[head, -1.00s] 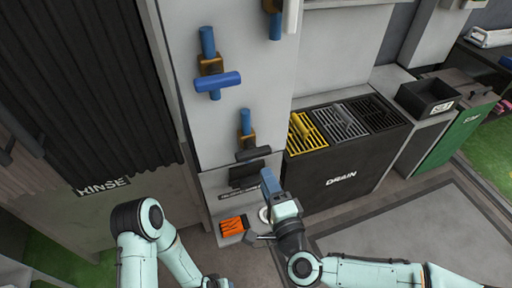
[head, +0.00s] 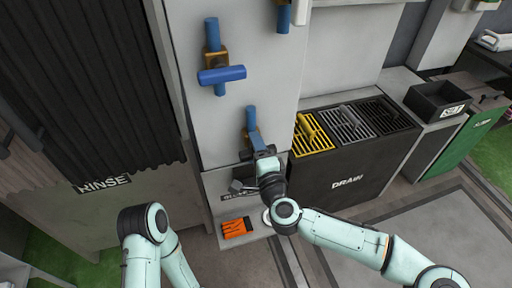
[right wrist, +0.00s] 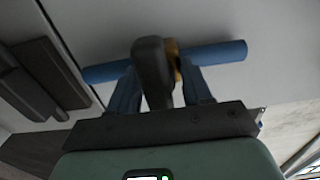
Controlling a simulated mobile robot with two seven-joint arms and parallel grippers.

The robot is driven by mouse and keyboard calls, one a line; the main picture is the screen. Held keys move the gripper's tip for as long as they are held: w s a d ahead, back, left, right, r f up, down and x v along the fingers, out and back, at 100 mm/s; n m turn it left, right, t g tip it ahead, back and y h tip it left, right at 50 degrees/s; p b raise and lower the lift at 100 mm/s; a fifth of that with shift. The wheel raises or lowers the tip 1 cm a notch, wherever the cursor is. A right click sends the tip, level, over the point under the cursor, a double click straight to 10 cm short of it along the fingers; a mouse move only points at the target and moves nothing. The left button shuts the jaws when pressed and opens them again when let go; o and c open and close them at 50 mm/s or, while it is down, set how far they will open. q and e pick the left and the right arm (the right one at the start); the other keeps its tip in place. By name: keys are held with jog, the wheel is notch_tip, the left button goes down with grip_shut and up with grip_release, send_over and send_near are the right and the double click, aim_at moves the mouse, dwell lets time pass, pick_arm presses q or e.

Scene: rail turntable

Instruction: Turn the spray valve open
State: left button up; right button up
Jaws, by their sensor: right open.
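The lowest valve on the grey panel has a blue pipe (head: 251,117), which also crosses the right wrist view (right wrist: 222,54), with a brass body (right wrist: 173,60) and a dark handle (right wrist: 153,72). I cannot read which valve is labelled spray. My right gripper (head: 257,141) is at this valve and hides most of it in the head view. In the right wrist view its blue fingers (right wrist: 161,88) are open, one on each side of the dark handle; contact cannot be told. My left arm shows at the bottom left, but its gripper is out of view.
Above is a valve with a blue T-handle (head: 222,75); another with a white handle (head: 301,12) is at the top. An orange item (head: 236,228) lies on the ledge below. The black drain bin (head: 350,165) with coloured grates stands right; a rinse curtain (head: 80,80) hangs left.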

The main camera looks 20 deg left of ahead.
jog(key=c, duration=0.9)
jog(key=shift+o, duration=0.2)
